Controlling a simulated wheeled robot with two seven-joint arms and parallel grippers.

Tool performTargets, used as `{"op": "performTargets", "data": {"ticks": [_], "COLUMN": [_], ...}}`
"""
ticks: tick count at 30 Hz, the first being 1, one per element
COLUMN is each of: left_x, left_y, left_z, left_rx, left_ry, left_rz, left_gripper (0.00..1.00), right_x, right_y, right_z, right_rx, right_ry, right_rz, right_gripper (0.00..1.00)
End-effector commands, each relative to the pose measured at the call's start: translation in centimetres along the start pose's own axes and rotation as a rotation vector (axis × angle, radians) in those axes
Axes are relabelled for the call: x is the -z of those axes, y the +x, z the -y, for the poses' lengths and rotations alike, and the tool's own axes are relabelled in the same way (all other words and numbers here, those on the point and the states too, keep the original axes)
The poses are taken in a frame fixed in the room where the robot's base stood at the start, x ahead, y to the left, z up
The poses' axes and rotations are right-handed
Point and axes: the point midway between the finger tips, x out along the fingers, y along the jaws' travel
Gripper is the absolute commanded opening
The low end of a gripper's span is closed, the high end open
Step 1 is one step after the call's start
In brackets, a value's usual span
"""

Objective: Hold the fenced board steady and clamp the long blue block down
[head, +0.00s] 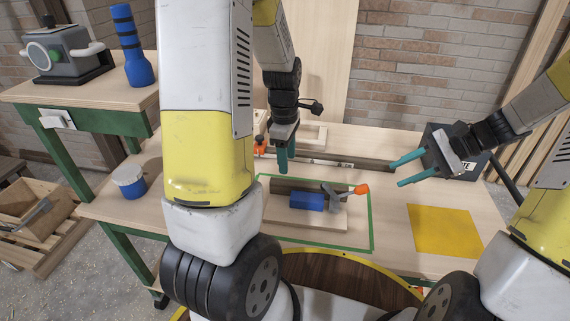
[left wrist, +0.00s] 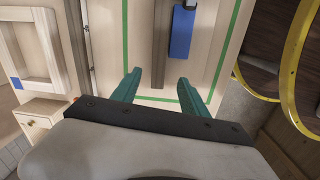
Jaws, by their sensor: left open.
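The long blue block (head: 308,202) lies on the light wooden fenced board (head: 285,219), in front of its dark fence strip (head: 290,184). A grey clamp (head: 333,194) with an orange handle tip (head: 361,188) is at the block's right end; I cannot tell whether it presses on the block. My left gripper (head: 283,168) is open, pointing down above the board's back left. In the left wrist view its fingers (left wrist: 158,86) are spread and empty, with the blue block (left wrist: 181,32) and fence (left wrist: 160,45) beyond. My right gripper (head: 400,170) is open and empty, to the right of the board.
Green tape (head: 371,225) outlines the area around the board. A yellow square (head: 445,230) lies to the right on the workbench. A dark box (head: 445,142) stands behind my right gripper. A blue-and-white jar (head: 129,182) and a side bench (head: 85,97) are at left.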

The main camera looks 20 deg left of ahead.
Motion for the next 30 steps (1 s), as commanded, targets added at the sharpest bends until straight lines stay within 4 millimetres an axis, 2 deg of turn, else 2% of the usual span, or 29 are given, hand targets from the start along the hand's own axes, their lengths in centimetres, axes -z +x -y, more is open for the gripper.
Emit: {"op": "performTargets", "data": {"ticks": [1, 3, 7, 11, 21, 25, 30], "left_x": [0.3, 0.6, 1.0, 1.1, 1.2, 1.3, 1.2], "left_y": [1.1, 2.1, 3.3, 4.6, 9.5, 10.6, 11.1], "left_z": [-0.2, -0.3, -0.4, -0.3, -0.1, -0.1, -0.1], "left_rx": [0.019, 0.033, 0.047, 0.051, 0.051, 0.049, 0.047], "left_ry": [-0.044, -0.096, -0.15, -0.162, -0.16, -0.16, -0.159], "left_rz": [-0.011, -0.022, -0.034, -0.036, -0.035, -0.036, -0.035], "left_gripper": [0.52, 0.52, 0.52, 0.52, 0.52, 0.52, 0.52], "right_x": [0.0, 0.0, 0.0, 0.0, 0.0, 0.0, 0.0], "right_y": [0.0, 0.0, 0.0, 0.0, 0.0, 0.0, 0.0], "right_z": [0.0, 0.0, 0.0, 0.0, 0.0, 0.0, 0.0], "right_rx": [0.0, 0.0, 0.0, 0.0, 0.0, 0.0, 0.0], "right_ry": [0.0, 0.0, 0.0, 0.0, 0.0, 0.0, 0.0], "right_rz": [0.0, 0.0, 0.0, 0.0, 0.0, 0.0, 0.0], "right_gripper": [0.36, 0.36, 0.36, 0.36, 0.36, 0.36, 0.36]}}
